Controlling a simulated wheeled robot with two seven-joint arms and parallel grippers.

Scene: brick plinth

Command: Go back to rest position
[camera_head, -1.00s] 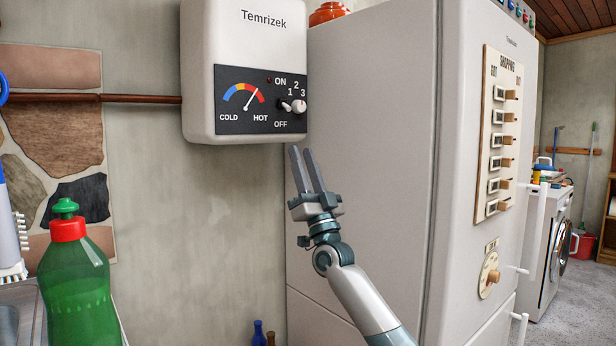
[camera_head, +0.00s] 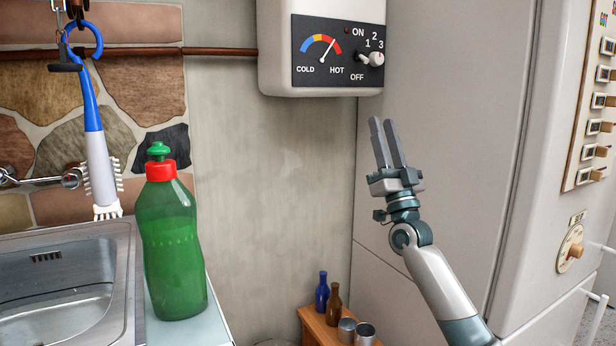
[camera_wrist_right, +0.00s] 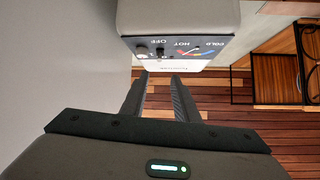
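My right gripper (camera_head: 382,121) is raised in front of the pale fridge side, just below the white water heater (camera_head: 275,50). Its two fingers point up and stand apart with nothing between them. In the right wrist view, the right gripper (camera_wrist_right: 160,78) also shows its fingers apart and empty, with the heater panel (camera_wrist_right: 180,48) upside down beyond them. The heater dial needle (camera_head: 327,50) points to the red side, and the knob (camera_head: 372,59) is by the 3. My left gripper is not in view.
A green bottle (camera_head: 170,245) stands beside the metal sink (camera_head: 125,270) at left. A blue and white brush (camera_head: 97,150) hangs above the sink. Small bottles and cans stand on a low wooden stand (camera_head: 315,325). The fridge (camera_head: 450,120) fills the right side.

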